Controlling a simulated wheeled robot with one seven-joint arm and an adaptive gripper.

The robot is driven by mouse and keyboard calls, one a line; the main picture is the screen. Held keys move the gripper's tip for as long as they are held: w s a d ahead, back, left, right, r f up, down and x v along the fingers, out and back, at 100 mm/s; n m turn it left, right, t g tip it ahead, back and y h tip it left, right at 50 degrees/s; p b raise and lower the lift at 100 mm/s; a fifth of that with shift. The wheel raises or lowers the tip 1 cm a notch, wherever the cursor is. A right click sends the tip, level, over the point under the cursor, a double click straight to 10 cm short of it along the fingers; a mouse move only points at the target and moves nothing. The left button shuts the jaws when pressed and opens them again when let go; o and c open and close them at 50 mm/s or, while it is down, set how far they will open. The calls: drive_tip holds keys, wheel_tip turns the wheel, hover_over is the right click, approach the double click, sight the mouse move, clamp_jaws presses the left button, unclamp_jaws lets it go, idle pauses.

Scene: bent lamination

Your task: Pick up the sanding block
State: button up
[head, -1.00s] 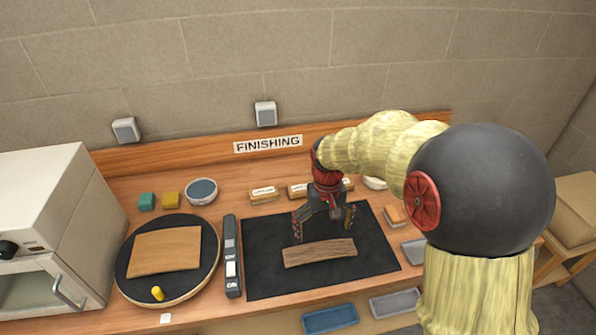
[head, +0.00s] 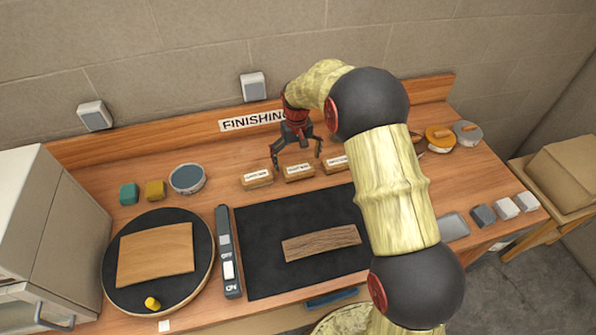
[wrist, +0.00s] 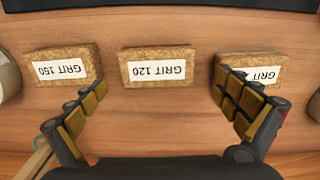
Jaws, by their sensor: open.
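Three cork-brown sanding blocks with white labels lie in a row on the wooden bench behind the black mat. In the wrist view, the middle block (wrist: 158,68) reads GRIT 120 and the left one (wrist: 62,66) GRIT 150, both upside down. The right block (wrist: 248,68) has its label partly covered by a finger. The head view shows the middle block (head: 299,173), with the others (head: 257,178) and (head: 335,164) on either side. My gripper (head: 297,160) is open and empty above the row, its fingers spread to either side of the middle block; it shows in the wrist view (wrist: 160,88).
The black mat (head: 270,220) holds a dark wood piece (head: 321,243). A round turntable (head: 205,245) with a wooden board and a switch bar (head: 228,252) are left. A bowl (head: 187,179) and small blocks stand behind. Round items (head: 440,138) sit right.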

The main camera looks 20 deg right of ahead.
sight(298, 168)
drive_tip(key=f, duration=0.4)
drive_tip(key=shift+s+d+f+b, duration=0.15)
drive_tip(key=shift+d+f+b, duration=0.05)
drive_tip(key=shift+b, duration=0.2)
drive_tip(key=shift+c, duration=0.9)
drive_tip(key=c, duration=1)
